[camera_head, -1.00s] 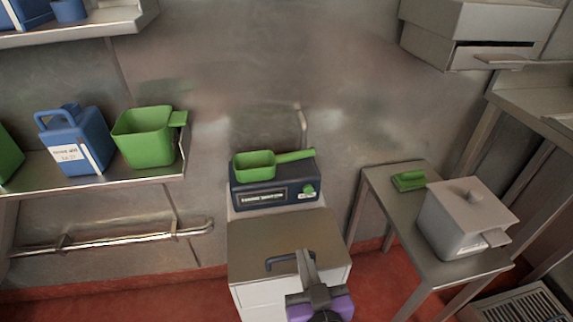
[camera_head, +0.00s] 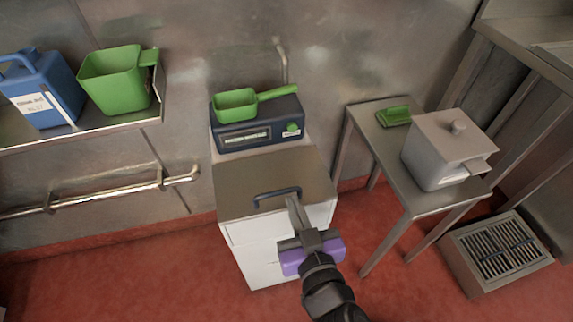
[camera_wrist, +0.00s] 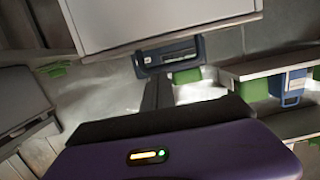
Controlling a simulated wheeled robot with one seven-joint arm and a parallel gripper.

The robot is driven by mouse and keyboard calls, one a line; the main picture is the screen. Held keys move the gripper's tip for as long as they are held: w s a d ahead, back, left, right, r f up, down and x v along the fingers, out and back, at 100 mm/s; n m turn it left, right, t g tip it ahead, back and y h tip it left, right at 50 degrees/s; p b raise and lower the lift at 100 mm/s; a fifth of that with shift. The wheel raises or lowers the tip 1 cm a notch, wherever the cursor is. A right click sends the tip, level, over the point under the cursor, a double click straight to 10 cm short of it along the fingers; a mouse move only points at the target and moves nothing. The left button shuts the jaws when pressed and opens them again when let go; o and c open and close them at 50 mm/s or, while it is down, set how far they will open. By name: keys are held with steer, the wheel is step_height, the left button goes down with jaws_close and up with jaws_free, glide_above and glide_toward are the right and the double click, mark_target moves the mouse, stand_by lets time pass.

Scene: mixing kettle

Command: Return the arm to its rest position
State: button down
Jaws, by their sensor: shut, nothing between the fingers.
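My gripper (camera_head: 292,203) is in front of the mixing kettle's brown lid (camera_head: 250,190) in the head view, close to the lid's dark handle (camera_head: 277,196). Its dark fingers are together with nothing between them; I cannot tell whether they touch the handle. The purple wrist body (camera_head: 313,256) sits just behind the fingers. In the wrist view the fingers (camera_wrist: 158,90) point toward the dark control box (camera_wrist: 168,55).
A green scoop (camera_head: 237,103) rests on the control box. To the right, a steel table holds a grey lidded container (camera_head: 438,150) and a green brush (camera_head: 394,116). At left, a shelf holds a green jug (camera_head: 115,80) and blue canister (camera_head: 38,90). A floor drain (camera_head: 497,250) is at right.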

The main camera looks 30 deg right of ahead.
steer(key=v, duration=0.5)
steer(key=shift+s+r+b, duration=0.25)
steer(key=shift+r+b, duration=0.05)
steer(key=shift+r, duration=0.05)
steer(key=s+d+n+y, duration=0.3)
steer(key=s+y, duration=0.1)
steer(key=s, duration=1.4)
step_height(320, 180, up, 18)
steer(key=p, duration=1.8)
steer(key=shift+s+g+p, duration=0.3)
steer(key=shift+s+p, duration=0.05)
